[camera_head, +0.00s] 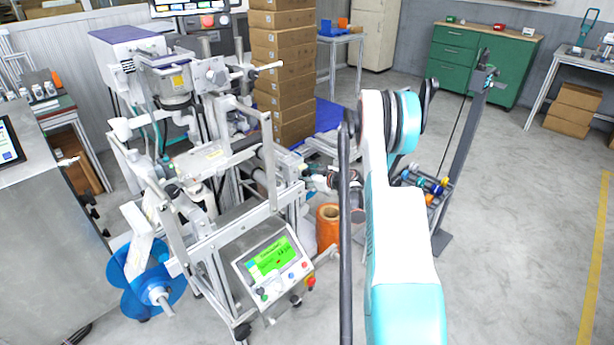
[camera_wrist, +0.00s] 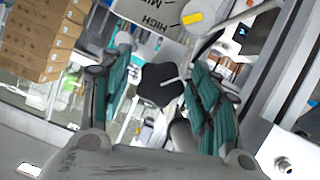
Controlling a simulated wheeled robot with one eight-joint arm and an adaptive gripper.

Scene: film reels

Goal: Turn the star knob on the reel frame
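The star knob (camera_wrist: 160,84) is a black, lobed knob with a pale rod beside it in the wrist view. My gripper (camera_wrist: 158,68) has its two teal-padded fingers apart, one on each side of the knob. I cannot tell whether either pad touches it. In the head view my gripper (camera_head: 322,181) is at the right side of the metal reel frame (camera_head: 228,238), just above an orange roll. The knob cannot be made out in the head view.
A control panel (camera_head: 272,260) with a green screen is on the front of the frame. An orange roll (camera_head: 328,228) stands below my gripper. Stacked cartons (camera_head: 284,70) are behind. A dark post (camera_head: 470,130) stands to the right, with open floor beyond.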

